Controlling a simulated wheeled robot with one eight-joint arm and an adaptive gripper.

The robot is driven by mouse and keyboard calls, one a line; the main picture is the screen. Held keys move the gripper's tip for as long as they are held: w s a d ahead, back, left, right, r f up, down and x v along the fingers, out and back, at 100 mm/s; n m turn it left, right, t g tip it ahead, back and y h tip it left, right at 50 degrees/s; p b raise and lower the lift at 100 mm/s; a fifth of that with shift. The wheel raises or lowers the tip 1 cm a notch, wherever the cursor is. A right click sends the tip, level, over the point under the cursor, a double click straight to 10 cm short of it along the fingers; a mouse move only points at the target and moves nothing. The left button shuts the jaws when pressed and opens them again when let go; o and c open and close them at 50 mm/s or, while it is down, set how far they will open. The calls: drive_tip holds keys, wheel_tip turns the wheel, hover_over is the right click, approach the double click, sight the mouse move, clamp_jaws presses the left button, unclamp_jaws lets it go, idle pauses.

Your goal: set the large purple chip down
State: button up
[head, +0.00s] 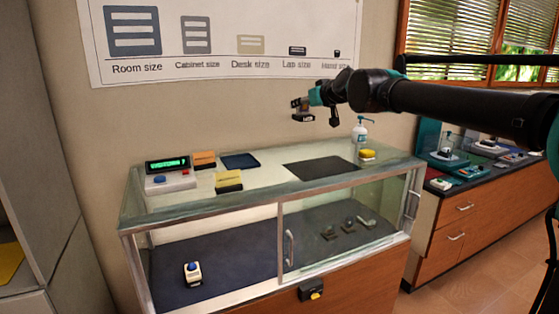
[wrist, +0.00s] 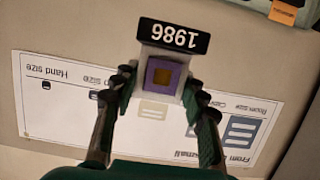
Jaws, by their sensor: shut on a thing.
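The large purple chip (wrist: 178,72) shows in the wrist view as a purple square with a gold centre on a pale block, with a black "1986" label (wrist: 173,37) at its far end. My gripper (wrist: 160,88) is shut on this block, a finger on each side. In the head view the held chip (head: 302,109) is small, with a dark label at its lower end. My gripper (head: 320,103) holds it in the air above the back of the glass display case (head: 262,196), in front of the wall. Its underside is hidden.
A dark mat (head: 320,168) lies bare on the case top. Left of it are a blue tray (head: 240,161), a yellow-and-black block (head: 229,181), an orange-and-black block (head: 204,160) and a green-lit display (head: 168,165).

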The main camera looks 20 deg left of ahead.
drive_tip(key=shift+w+a+f, duration=0.1)
drive_tip(key=shift+w+a, duration=0.05)
drive_tip(key=shift+a, duration=0.1)
wheel_tip(320, 180, down, 20)
drive_tip(key=shift+r, duration=0.15)
idle(0.4)
drive_tip(key=o, duration=1.2)
drive_tip(key=shift+w, duration=0.1)
drive_tip(key=shift+d, duration=0.1)
drive_tip(key=v, duration=1.1)
drive_tip(key=shift+s+d+r, duration=0.15)
drive_tip(key=shift+s+d, duration=0.1)
drive_tip(key=shift+s, duration=0.05)
